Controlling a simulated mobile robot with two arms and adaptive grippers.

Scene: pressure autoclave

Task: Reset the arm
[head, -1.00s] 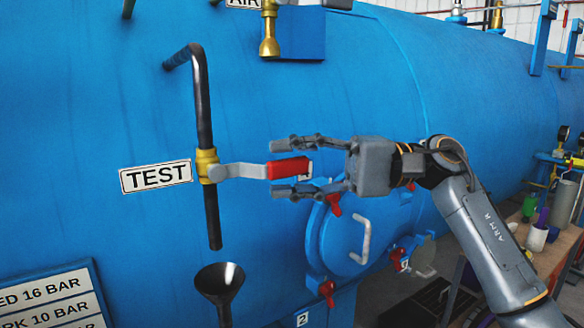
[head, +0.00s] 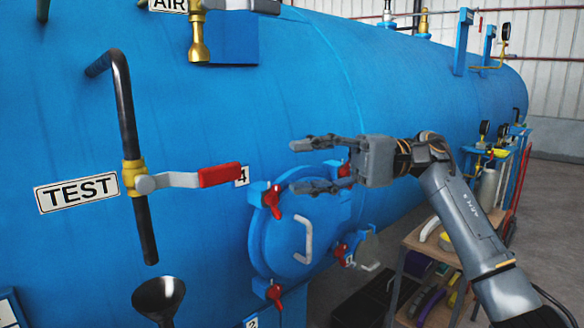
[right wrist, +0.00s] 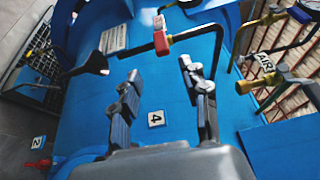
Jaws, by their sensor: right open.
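My right gripper (head: 316,164) is open and empty in front of the blue autoclave (head: 250,100). Its fingers point left in the head view. The TEST valve handle, a grey lever with a red grip (head: 220,175), lies roughly level and is to the left of the fingertips, clear of them. The brass valve body (head: 132,177) sits on a dark vertical pipe beside the TEST label (head: 76,193). In the right wrist view, the open fingers (right wrist: 160,85) show with the red grip (right wrist: 161,43) beyond them. My left gripper is not in view.
A round blue door (head: 300,232) with red clamps stands below my right gripper. A black funnel (head: 159,297) is below the TEST pipe. A wooden shelf (head: 425,238) with tools is at the right, near my right arm. Open floor lies beyond it.

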